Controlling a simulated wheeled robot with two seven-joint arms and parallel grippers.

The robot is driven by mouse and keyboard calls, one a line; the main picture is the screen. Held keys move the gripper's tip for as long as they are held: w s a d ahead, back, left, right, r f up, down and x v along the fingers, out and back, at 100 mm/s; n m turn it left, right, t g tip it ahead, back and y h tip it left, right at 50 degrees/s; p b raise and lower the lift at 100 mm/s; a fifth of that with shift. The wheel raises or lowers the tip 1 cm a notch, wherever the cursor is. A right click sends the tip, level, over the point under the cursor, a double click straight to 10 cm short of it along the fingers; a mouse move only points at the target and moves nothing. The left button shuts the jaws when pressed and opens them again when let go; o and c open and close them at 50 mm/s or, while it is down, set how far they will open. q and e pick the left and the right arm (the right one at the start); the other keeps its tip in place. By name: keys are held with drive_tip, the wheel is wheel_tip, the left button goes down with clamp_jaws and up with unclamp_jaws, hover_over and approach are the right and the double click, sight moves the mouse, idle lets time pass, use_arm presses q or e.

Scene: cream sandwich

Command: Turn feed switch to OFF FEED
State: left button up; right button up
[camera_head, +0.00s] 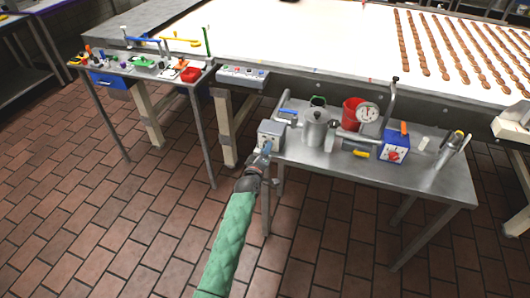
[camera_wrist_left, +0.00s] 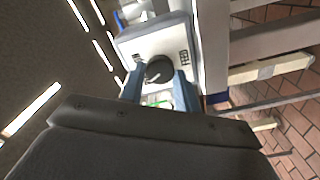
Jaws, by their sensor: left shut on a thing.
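The feed switch box (camera_head: 272,130) is a small grey box at the left end of the steel table. In the left wrist view its light front panel (camera_wrist_left: 133,47) carries a round black knob (camera_wrist_left: 159,69) with a pale pointer line, and dark printed labels on either side, too small to read. My left gripper (camera_head: 266,150) reaches the front of the box. In the left wrist view its two blue fingers (camera_wrist_left: 158,82) stand on either side of the knob and are shut on it. My right gripper is not in view.
The steel table (camera_head: 440,185) also holds a metal jug (camera_head: 316,128), a red bucket (camera_head: 351,112), a gauge (camera_head: 367,112) and a blue box with a red knob (camera_head: 394,150). A long white conveyor (camera_head: 300,40) runs behind. The brick floor at lower left is clear.

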use_arm(q)
drive_tip(key=shift+n, duration=1)
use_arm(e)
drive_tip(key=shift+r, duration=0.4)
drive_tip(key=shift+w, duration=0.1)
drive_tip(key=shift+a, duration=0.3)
use_arm(q)
drive_tip(key=o, duration=1)
